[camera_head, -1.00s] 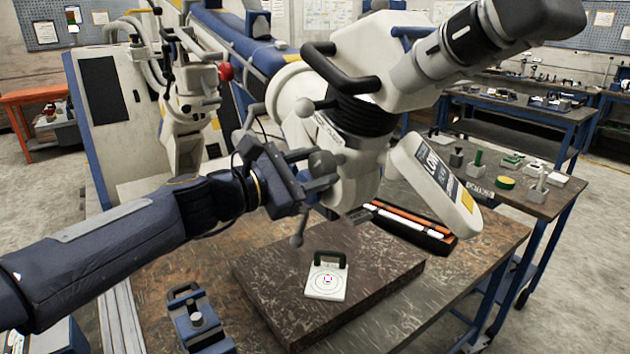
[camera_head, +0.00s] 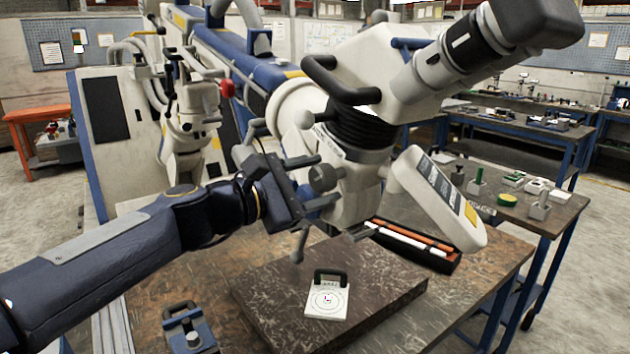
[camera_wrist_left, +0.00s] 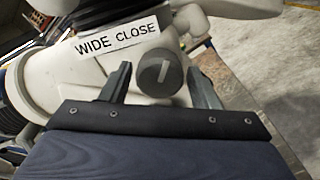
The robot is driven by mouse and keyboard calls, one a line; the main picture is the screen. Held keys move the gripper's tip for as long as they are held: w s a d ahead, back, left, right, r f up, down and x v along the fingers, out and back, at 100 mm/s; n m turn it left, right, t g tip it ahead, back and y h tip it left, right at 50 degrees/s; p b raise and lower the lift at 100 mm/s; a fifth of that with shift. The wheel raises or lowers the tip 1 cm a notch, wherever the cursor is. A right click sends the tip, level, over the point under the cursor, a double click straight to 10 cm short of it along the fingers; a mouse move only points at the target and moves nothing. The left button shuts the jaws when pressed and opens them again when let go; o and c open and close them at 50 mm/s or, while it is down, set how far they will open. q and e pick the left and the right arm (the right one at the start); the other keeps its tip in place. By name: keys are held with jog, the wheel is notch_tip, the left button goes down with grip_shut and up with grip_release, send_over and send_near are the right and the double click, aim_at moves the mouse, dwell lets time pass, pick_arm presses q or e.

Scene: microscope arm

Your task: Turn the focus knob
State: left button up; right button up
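The focus knob (camera_head: 322,177) is a dark grey round knob on the side of the white microscope head (camera_head: 352,170). In the left wrist view the knob (camera_wrist_left: 160,73) shows a light pointer line, nearly upright and tilted a little right. A label (camera_wrist_left: 117,37) reading "WIDE CLOSE" sits above and left of it. My left gripper (camera_head: 313,181) is open with its fingers on either side of the knob. In the left wrist view a gap shows between each finger and the knob, with the gripper (camera_wrist_left: 160,82) reaching toward it. My right gripper is not in view.
A white target plate (camera_head: 327,299) with a black handle lies on a dark slab (camera_head: 258,290) below the microscope. A tray of orange and white rods (camera_head: 420,243) is behind it. A blue clamp-like device (camera_head: 188,330) stands at the front left. Side-table items are at right.

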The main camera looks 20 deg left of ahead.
pick_arm(q)
jog(key=shift+o, duration=0.8)
jog(key=v, duration=0.7)
jog(key=shift+s+a, duration=0.25)
jog(key=shift+s, duration=0.05)
jog(key=s+f+m+g+y+p, duration=0.1)
jog(key=s+f+m+g+y, duration=0.2)
jog(key=s+f+m, duration=0.6)
jog(key=s+f+m+g+y+p, duration=0.1)
jog(key=s+f+m+g+y, duration=0.3)
jog(key=s+f+m, duration=0.5)
notch_tip(320, 180, down, 8)
jog(key=s+g, duration=0.1)
jog(key=s, duration=0.1)
jog(key=shift+s+g, duration=0.3)
jog(key=shift+s, duration=0.05)
jog(key=shift+p, duration=0.35)
